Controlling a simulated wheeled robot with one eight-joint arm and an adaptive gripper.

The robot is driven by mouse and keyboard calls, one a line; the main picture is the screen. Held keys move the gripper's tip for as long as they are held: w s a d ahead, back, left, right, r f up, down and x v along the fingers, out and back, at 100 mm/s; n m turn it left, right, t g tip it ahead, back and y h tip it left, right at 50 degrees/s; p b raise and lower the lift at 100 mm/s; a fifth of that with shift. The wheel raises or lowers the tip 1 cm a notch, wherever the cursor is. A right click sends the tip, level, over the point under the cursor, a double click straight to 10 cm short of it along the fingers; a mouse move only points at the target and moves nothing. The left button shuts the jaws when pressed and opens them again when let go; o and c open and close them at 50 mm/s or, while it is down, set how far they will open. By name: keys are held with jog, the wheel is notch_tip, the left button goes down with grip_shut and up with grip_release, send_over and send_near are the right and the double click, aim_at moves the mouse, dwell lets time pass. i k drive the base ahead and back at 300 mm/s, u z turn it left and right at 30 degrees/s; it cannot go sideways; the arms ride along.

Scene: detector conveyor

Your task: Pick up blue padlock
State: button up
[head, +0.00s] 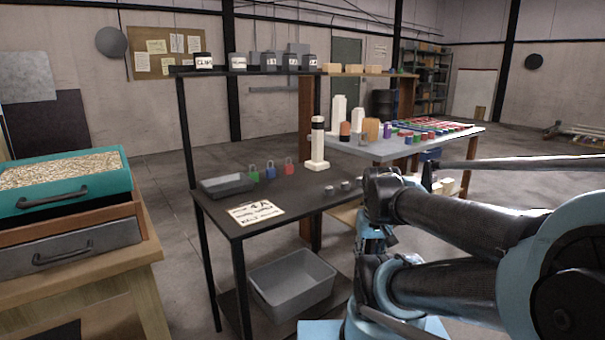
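The blue padlock (270,171) stands upright on the dark workbench (290,208), in the middle of a short row. A green padlock (254,174) is just to its left and a red padlock (289,168) just to its right. My arm (450,220) fills the right side of the head view, to the right of the bench. I cannot make out my gripper in this view. The blue padlock is small in the picture but unobstructed.
A shallow grey tray (227,186) sits left of the padlocks. A white cylinder with a black band (318,145) stands to their right. A paper sign (255,212) lies near the front edge. A grey bin (292,282) is below. The upper shelf (215,73) holds jars.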

aim_at(270, 171)
jog(key=z, duration=0.2)
jog(key=k, duration=0.95)
jog(key=u, duration=0.65)
jog(key=i, duration=1)
